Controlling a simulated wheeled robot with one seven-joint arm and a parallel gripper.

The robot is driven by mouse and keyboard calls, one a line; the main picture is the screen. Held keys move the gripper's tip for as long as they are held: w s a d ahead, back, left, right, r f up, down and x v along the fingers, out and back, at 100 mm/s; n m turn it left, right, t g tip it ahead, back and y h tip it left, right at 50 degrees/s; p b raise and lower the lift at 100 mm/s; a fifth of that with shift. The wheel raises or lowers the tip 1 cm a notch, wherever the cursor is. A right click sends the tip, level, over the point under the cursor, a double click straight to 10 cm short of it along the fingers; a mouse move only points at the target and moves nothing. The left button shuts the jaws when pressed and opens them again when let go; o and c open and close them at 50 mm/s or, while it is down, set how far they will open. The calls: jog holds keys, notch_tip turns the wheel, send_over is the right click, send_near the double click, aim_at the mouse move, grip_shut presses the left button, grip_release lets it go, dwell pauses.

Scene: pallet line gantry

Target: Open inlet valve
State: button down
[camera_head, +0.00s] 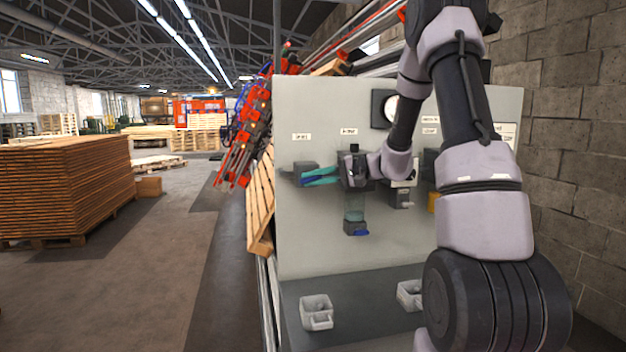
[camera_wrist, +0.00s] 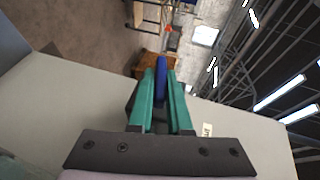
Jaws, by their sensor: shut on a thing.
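The inlet valve is a dark grey block (camera_head: 304,168) at the left of the upright grey panel, under a small white label. Its blue lever (camera_head: 312,182) lies roughly level along the panel. My gripper (camera_head: 318,176) reaches in from the right, its teal fingers lying along the lever. In the wrist view, the blue lever (camera_wrist: 161,76) stands between the two teal fingers of my gripper (camera_wrist: 160,90), which are shut on it. The dark valve body is partly hidden behind the fingers there.
A clear bowl (camera_head: 354,205) with a blue-tipped bottom hangs just below my wrist. White holders (camera_head: 316,312) sit on the lower ledge. A block wall (camera_head: 575,150) closes the right side.

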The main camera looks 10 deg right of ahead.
jog(key=c, duration=0.9)
grip_release()
jog(key=shift+o, duration=0.2)
jog(key=shift+d, duration=0.1)
jog(key=v, duration=1)
jog(key=shift+s+d, duration=0.2)
jog(key=shift+r, duration=0.1)
